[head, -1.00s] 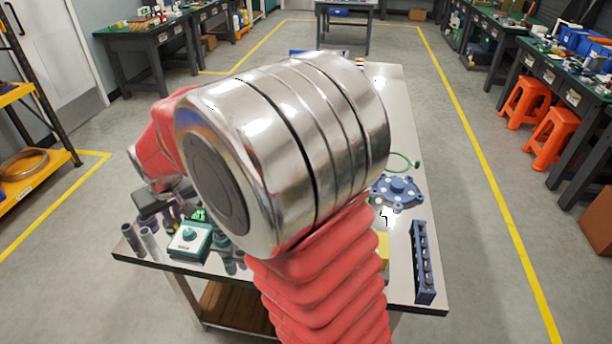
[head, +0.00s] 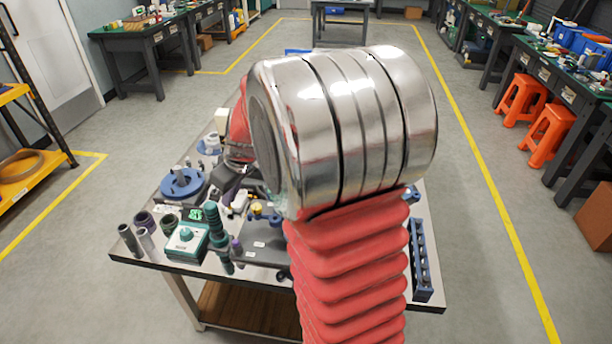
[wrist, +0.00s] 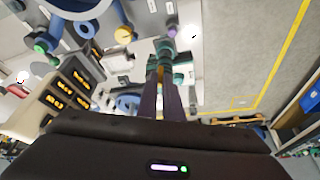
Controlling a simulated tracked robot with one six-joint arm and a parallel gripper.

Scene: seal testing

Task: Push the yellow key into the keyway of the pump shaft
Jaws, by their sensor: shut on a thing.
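My gripper (wrist: 163,95) points away from the camera in the wrist view, its two dark fingers close together. A small yellow-orange sliver (wrist: 160,72) shows between the fingers, which looks like the yellow key. Teal parts (wrist: 166,50) show just beyond the fingertips; I cannot tell whether they touch. In the head view my gripper (head: 228,182) is a dark shape partly hidden by my arm, over the left-middle of the table. I cannot make out the pump shaft's keyway in either view.
On the table stand a blue flanged disc (head: 182,183), a teal control box (head: 186,243), a ribbed green post (head: 217,222) and several grey and purple sleeves (head: 145,238). A blue rack (head: 420,262) lies at the right edge. A grey plate (head: 262,243) lies at the front.

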